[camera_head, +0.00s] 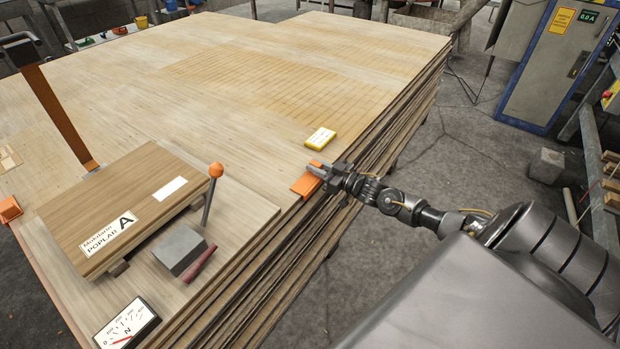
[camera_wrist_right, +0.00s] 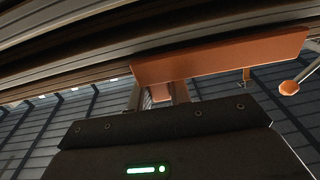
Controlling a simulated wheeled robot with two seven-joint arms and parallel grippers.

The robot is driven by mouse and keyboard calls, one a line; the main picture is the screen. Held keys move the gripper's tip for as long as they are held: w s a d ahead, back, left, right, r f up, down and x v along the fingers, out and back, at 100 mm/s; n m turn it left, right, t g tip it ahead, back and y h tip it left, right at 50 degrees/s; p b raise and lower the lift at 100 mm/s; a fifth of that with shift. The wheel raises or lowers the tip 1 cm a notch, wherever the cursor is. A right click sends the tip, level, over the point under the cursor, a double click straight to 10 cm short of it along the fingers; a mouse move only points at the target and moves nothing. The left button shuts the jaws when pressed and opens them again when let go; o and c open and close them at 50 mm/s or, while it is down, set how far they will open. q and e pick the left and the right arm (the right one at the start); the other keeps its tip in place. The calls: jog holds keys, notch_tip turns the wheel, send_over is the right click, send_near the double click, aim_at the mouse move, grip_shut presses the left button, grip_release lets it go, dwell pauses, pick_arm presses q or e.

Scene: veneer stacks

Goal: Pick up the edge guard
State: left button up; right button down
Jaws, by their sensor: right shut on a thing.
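The orange edge guard (camera_head: 303,187) sits at the right edge of the large veneer stack (camera_head: 230,115) in the head view. My right gripper (camera_head: 321,171) reaches in from the right and is shut on the edge guard. In the right wrist view the edge guard (camera_wrist_right: 220,58) spans the upper right as an orange bar, close against the layered veneer sheets. The fingers of my right gripper (camera_wrist_right: 160,95) are partly hidden there behind the dark gripper body. I cannot tell whether the guard is clear of the stack. My left gripper is not in view.
A yellow-and-white box (camera_head: 320,138) lies just beyond the guard. A labelled board (camera_head: 135,205), a grey block (camera_head: 180,248), an orange-knobbed lever (camera_head: 213,190) and a dial gauge (camera_head: 127,325) are at the left front. A blue cabinet (camera_head: 553,70) stands at the back right.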

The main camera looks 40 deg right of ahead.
aim_at(316, 181)
jog(key=shift+r, duration=0.1)
jog(key=shift+r, duration=0.25)
notch_tip(316, 181, up, 2)
jog(key=shift+r+p, duration=0.15)
jog(key=shift+p, duration=0.15)
pick_arm(q)
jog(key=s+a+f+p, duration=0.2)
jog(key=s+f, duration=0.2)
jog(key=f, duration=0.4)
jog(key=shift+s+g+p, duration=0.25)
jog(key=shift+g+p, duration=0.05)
jog(key=shift+p, duration=0.1)
pick_arm(e)
jog(key=s+a+r, duration=0.9)
jog(key=s+r, duration=0.1)
jog(key=shift+a, duration=0.35)
